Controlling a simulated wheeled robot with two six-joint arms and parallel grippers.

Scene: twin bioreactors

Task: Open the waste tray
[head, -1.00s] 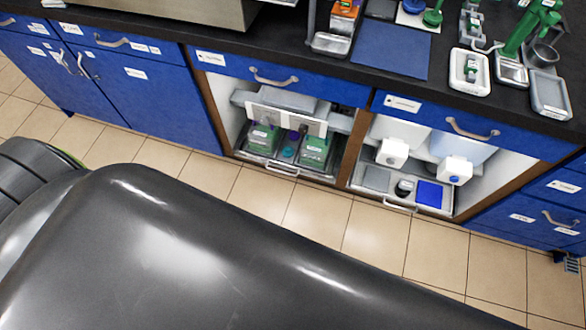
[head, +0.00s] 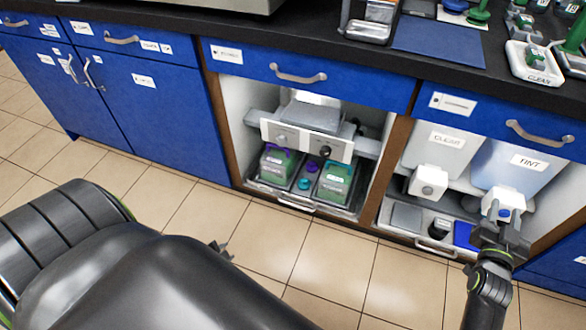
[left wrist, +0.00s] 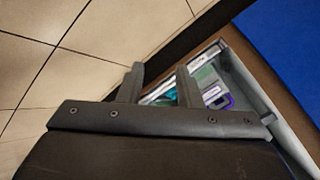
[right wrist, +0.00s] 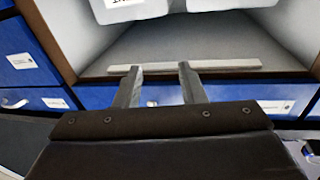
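Two low pull-out trays with handles show in the head view. The left tray (head: 283,203) holds green containers with purple and teal handles. The right tray (head: 420,241) holds a grey pad, a black cup and a blue item. I read no label saying which is the waste tray. Both look pushed in. My left gripper (head: 220,250) is mostly hidden behind my arm, over the floor before the left tray. In the left wrist view (left wrist: 158,85) it is open and empty, facing the green containers. My right gripper (head: 503,232) is open and empty in the right wrist view (right wrist: 160,75), before the right bay.
White CLEAR (head: 440,150) and bluish TINT (head: 515,165) tanks with spouts hang above the right tray. A grey unit (head: 310,130) sits above the left tray. Blue drawers (head: 310,75) and a black worktop are above. The tiled floor (head: 335,255) in front is clear.

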